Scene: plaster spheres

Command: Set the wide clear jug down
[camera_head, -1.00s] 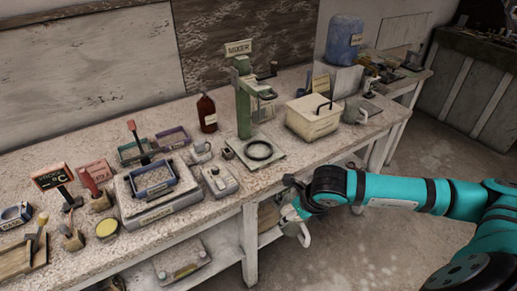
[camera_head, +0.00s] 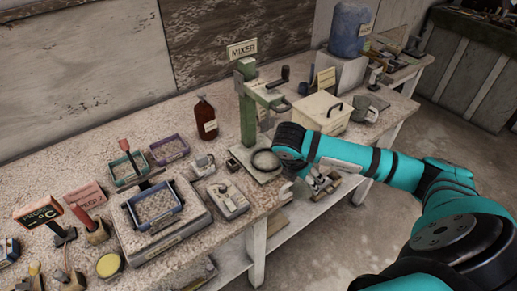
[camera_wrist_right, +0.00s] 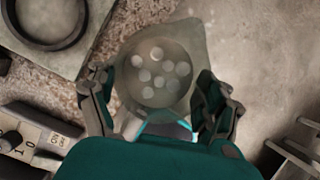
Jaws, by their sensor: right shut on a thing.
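The wide clear jug (camera_wrist_right: 158,72) shows in the right wrist view, seen from above, between the fingers of my right gripper (camera_wrist_right: 160,98). The gripper is shut on it. Several pale spheres (camera_wrist_right: 160,80) lie inside it. In the head view my right gripper (camera_head: 291,166) is at the bench's front edge, just right of the mixer's ring. There my wrist hides most or all of the jug. In the wrist view the jug overlaps the bench edge, and I cannot tell its height. My left gripper is out of view.
The green mixer (camera_head: 247,105) stands on the bench (camera_head: 105,105), its dark ring (camera_head: 265,160) close to my gripper. A control box (camera_head: 228,198) sits left of it. A lidded cream box (camera_head: 321,112) and a grey mug (camera_head: 365,108) stand behind my arm. Bare bench shows near the brown bottle (camera_head: 206,117).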

